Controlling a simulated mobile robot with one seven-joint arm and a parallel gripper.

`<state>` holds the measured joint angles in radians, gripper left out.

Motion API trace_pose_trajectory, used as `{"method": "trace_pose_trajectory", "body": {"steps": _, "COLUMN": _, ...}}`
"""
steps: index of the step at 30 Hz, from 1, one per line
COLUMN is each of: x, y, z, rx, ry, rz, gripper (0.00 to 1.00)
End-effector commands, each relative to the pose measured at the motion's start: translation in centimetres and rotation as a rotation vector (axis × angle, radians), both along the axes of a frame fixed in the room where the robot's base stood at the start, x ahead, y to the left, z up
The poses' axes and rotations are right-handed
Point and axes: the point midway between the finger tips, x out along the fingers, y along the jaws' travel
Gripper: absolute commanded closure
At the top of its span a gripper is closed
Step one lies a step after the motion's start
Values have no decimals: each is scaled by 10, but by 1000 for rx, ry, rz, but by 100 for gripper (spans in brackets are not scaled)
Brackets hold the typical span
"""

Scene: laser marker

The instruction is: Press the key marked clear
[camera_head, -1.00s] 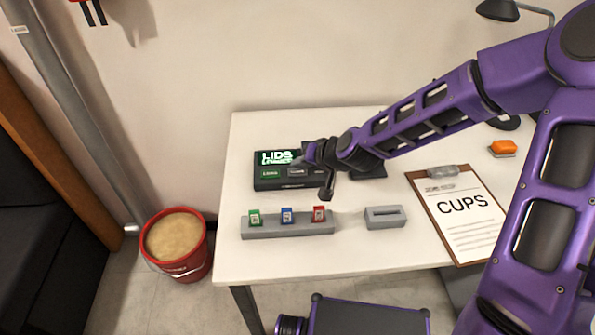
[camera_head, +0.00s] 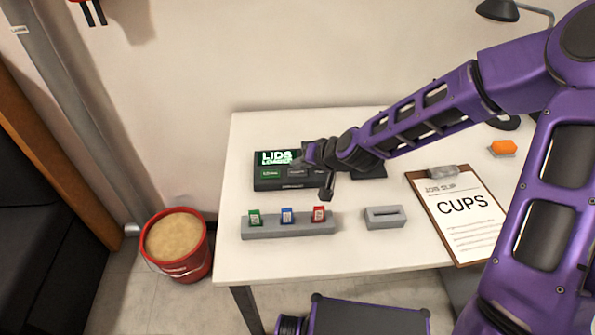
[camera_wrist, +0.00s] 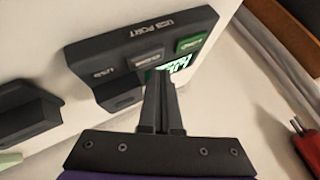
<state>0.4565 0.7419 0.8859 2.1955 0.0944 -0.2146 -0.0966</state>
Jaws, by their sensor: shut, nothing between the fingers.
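The dark marker console (camera_head: 262,183) stands on the table, with a lit screen (camera_head: 274,157) reading "LIDS" above a smaller line that may read "LOADED". Below the screen is a green key (camera_head: 270,173), with a grey key (camera_head: 297,172) beside it. The wrist view shows the green key (camera_wrist: 191,44), the grey key (camera_wrist: 143,61) and a dark key (camera_wrist: 103,73); their labels are too blurred to read surely. My gripper (camera_wrist: 160,76) is shut and empty, its fingertips over the console between the grey key and the screen. Contact cannot be told. In the head view my gripper (camera_head: 308,154) covers the console's right end.
A grey rack (camera_head: 287,231) holds green, blue and red tags in front of the console. A grey slotted block (camera_head: 385,223), a clipboard (camera_head: 484,246) reading "CUPS" and an orange item (camera_head: 502,147) lie to the right. A red bucket (camera_head: 196,262) stands on the floor.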

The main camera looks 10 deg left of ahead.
Motion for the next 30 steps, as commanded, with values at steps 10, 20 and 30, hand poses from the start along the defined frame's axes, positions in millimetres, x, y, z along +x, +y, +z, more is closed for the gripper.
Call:
{"method": "trace_pose_trajectory", "body": {"steps": 10, "x": 0, "y": 0, "z": 0, "rx": 0, "ry": 0, "rz": 0, "gripper": 100}}
{"method": "trace_pose_trajectory", "body": {"steps": 20, "x": 0, "y": 0, "z": -8, "rx": 1, "ry": 1, "rz": -1, "gripper": 100}}
{"method": "trace_pose_trajectory", "body": {"steps": 30, "x": 0, "y": 0, "z": -9, "rx": 0, "ry": 0, "rz": 0, "gripper": 100}}
